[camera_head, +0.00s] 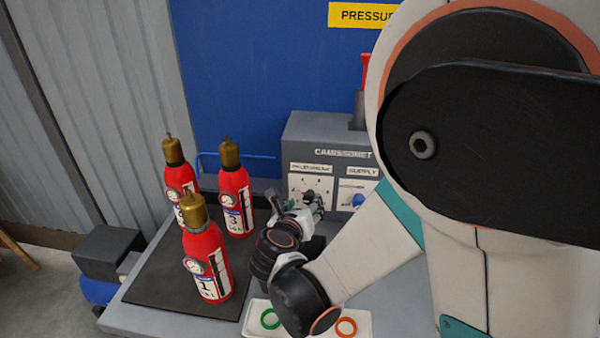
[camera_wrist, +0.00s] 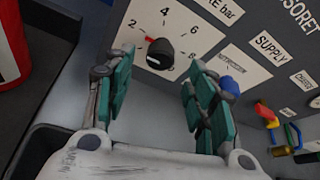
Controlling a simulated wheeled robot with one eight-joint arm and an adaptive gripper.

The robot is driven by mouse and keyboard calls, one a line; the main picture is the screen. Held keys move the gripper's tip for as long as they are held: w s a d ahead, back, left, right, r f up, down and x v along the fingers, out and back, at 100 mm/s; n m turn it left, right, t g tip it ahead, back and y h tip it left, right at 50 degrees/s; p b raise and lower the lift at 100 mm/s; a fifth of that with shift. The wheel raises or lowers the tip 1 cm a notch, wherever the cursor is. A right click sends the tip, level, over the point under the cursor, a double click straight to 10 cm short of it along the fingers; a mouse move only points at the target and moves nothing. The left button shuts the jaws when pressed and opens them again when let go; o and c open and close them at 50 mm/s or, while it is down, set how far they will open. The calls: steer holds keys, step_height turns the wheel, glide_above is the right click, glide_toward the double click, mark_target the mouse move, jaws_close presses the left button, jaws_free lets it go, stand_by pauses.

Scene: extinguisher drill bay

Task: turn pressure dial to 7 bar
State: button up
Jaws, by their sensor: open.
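The pressure dial is a black round knob (camera_wrist: 160,55) with a red pointer, on a white scale plate marked 2, 4 and 6 in the wrist view. The red pointer is turned to the upper left, near the 2. My gripper (camera_wrist: 162,64) is open, with one teal-padded finger on each side of the knob in the picture. I cannot tell whether either finger touches it. In the head view my gripper (camera_head: 314,203) is in front of the grey panel (camera_head: 300,130), covering part of the dial plate (camera_head: 311,184).
Several red extinguishers (camera_head: 206,262) stand on a dark mat (camera_head: 160,285) left of my gripper. A white tray (camera_head: 360,318) with green and orange rings lies below my arm. The supply plate (camera_wrist: 268,48), a blue knob (camera_wrist: 229,85) and coloured fittings are to the dial's right.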

mark_target(308, 196)
steer(key=b+x, duration=0.1)
steer(key=x, duration=0.4)
steer(key=c, duration=1.1)
